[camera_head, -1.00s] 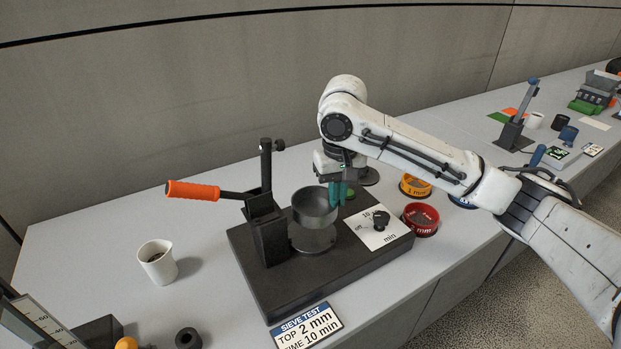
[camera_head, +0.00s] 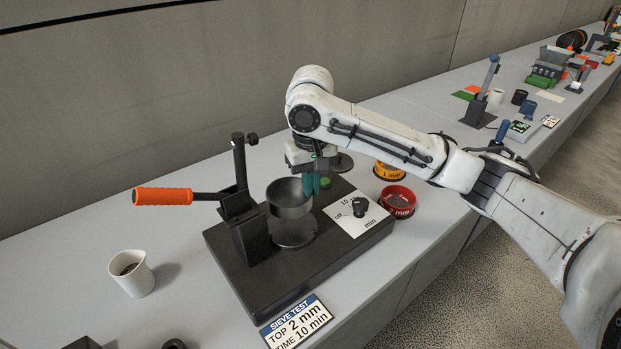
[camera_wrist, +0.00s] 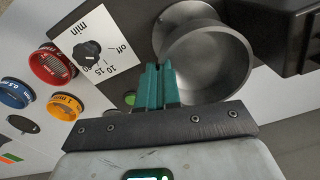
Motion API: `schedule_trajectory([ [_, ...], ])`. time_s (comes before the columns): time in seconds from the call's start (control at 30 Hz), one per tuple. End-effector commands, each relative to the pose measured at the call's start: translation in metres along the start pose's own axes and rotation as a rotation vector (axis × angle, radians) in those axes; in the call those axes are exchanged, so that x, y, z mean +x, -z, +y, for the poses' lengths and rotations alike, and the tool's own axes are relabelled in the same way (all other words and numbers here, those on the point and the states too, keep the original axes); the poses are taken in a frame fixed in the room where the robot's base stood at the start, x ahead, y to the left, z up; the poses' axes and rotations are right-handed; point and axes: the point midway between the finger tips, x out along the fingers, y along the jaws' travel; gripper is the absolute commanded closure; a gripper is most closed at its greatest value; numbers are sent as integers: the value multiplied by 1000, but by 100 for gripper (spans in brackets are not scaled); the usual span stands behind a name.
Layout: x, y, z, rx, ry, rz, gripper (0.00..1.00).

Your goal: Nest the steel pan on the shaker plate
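The steel pan (camera_head: 289,198) is a grey round cup, held roughly level above the shaker plate. In the wrist view, the fingers (camera_wrist: 160,86) are close together at the rim of the pan (camera_wrist: 212,62). Part of the round support (camera_wrist: 184,18) shows beyond the pan.
A black clamp post (camera_head: 250,232) with an orange handle (camera_head: 163,196) stands close left of the pan. A dial panel (camera_head: 356,214) lies to the right. Red (camera_head: 398,199) and orange (camera_head: 388,171) sieves stand farther right. A white cup (camera_head: 131,273) stands at the left.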

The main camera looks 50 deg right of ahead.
Motion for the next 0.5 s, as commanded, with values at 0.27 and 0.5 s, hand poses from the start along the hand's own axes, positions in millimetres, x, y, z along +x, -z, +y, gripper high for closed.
schedule_trajectory([
  [0.27, 28, 0, 0, 0, 0, 1, 100],
  [0.5, 48, 0, 0, 1, 2, -1, 100],
])
